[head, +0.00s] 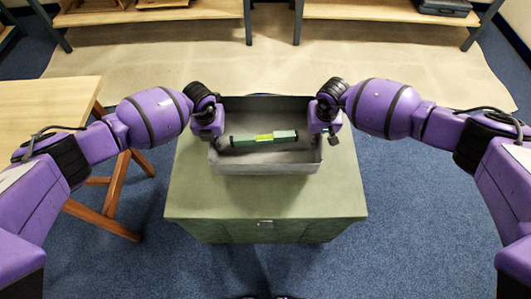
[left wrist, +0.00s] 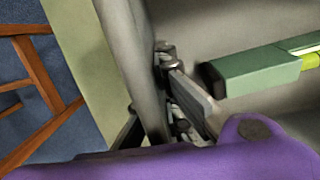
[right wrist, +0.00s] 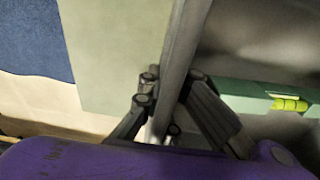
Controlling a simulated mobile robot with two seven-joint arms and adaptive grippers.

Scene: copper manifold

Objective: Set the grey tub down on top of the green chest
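The grey tub (head: 265,164) is in the middle of the head view, over the top of the green chest (head: 265,202). It looks level. I cannot tell whether its base touches the chest. A green level with a yellow middle (head: 264,138) lies inside the tub. My left gripper (head: 213,138) is shut on the tub's left wall, with a finger on each side of the wall in the left wrist view (left wrist: 155,98). My right gripper (head: 328,136) is shut on the right wall, and its fingers straddle that wall in the right wrist view (right wrist: 172,88).
A wooden trestle table (head: 45,105) stands to the left of the chest. Low wooden shelves (head: 375,10) line the back, with a beige mat (head: 400,62) in front. Blue carpet (head: 400,215) is clear on the right. The chest top has bare room in front of the tub.

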